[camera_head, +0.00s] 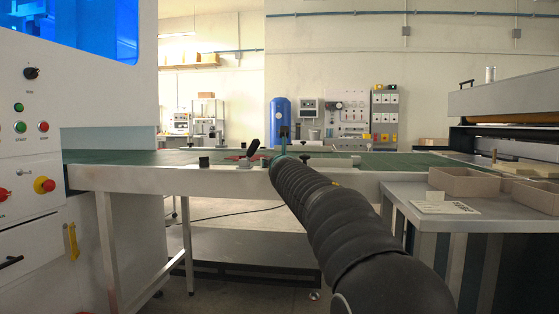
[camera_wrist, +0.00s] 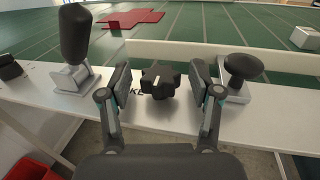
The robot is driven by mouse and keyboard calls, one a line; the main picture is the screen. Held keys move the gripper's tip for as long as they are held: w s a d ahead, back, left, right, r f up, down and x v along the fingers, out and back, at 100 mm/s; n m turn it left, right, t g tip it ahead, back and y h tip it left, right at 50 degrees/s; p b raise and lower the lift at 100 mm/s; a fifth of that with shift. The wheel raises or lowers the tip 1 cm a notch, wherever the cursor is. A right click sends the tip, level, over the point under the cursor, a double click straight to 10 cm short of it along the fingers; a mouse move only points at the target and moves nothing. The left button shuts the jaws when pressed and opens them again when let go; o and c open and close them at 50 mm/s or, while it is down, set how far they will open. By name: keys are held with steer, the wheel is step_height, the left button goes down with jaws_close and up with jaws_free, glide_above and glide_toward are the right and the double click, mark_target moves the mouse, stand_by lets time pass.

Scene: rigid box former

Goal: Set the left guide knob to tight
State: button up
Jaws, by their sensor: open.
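A black star-shaped knob (camera_wrist: 160,80) with a white pointer line sits on the pale rail (camera_wrist: 150,116) of the conveyor in the wrist view. My gripper (camera_wrist: 161,84) is open, with one finger on each side of this knob; a gap shows on both sides. Dark lettering beside the left finger is partly hidden. Right of the gripper is a round black knob (camera_wrist: 243,68) on a metal bracket. Another black knob (camera_wrist: 10,67) is at the far left edge. I cannot tell which one is the left guide knob. In the head view my arm hides most of the gripper.
A black upright lever (camera_wrist: 76,34) on a metal block stands close left of the gripper. Behind is the green belt (camera_wrist: 205,22) with a red flat blank (camera_wrist: 128,17). A side table (camera_head: 450,224) with a tray (camera_head: 463,183) is at right.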

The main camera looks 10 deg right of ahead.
steer(key=shift+w, duration=0.15)
steer(key=c, duration=1.2)
steer(key=shift+o, duration=0.2)
